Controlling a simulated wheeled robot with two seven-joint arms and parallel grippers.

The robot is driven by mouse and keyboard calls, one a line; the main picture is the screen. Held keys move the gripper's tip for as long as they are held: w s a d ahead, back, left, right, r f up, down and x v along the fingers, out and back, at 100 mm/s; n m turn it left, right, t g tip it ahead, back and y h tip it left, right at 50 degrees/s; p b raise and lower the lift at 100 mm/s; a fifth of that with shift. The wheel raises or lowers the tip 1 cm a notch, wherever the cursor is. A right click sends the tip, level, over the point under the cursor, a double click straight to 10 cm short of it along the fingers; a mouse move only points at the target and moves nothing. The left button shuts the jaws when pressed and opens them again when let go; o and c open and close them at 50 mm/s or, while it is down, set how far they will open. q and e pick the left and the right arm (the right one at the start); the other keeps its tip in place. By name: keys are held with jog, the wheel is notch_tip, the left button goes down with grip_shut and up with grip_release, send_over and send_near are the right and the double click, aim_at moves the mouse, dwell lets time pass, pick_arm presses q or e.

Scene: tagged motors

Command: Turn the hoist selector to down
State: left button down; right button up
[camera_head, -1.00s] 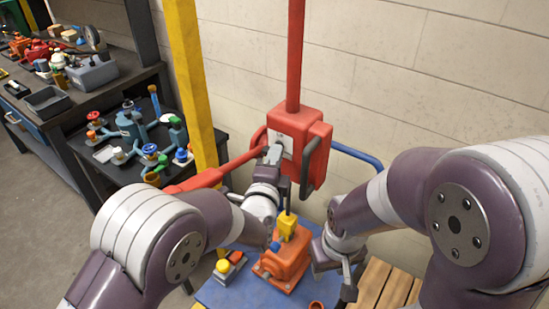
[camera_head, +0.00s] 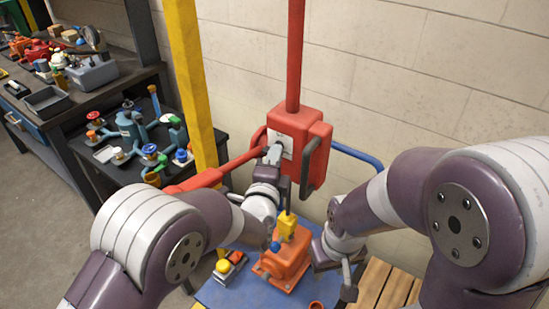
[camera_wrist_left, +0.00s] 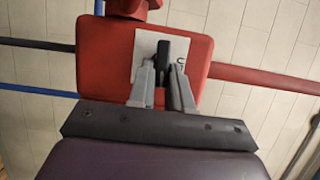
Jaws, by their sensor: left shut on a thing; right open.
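The red hoist box (camera_head: 318,130) hangs on a red post in front of the block wall. Its white selector plate (camera_head: 286,140) faces me. In the left wrist view the red box (camera_wrist_left: 100,62) carries the pale plate (camera_wrist_left: 147,44) with a black selector lever (camera_wrist_left: 173,48) on it. My left gripper (camera_head: 273,154) is at the plate; in the left wrist view its fingers (camera_wrist_left: 166,76) are shut on the lever. Part of a mark shows beside the lever, too small to read. My right gripper (camera_head: 347,280) is open, low beside the orange motor (camera_head: 286,262), apart from the hoist box.
The orange motor with a yellow top stands on a blue table (camera_head: 217,294). A yellow post (camera_head: 188,75) rises at left. A dark cart (camera_head: 95,165) holds several coloured parts, and a cluttered workbench (camera_head: 120,62) stands behind it. A wooden pallet (camera_head: 385,285) lies at lower right.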

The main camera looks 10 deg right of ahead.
pick_arm(q)
jog(key=shift+f, duration=0.1)
dwell(0.8)
jog(key=c, duration=1.1)
grip_release()
jog(key=shift+c, duration=0.2)
jog(key=b+v, duration=0.2)
jog(key=v, duration=1)
jog(key=shift+s, duration=0.35)
jog(key=shift+o, duration=0.3)
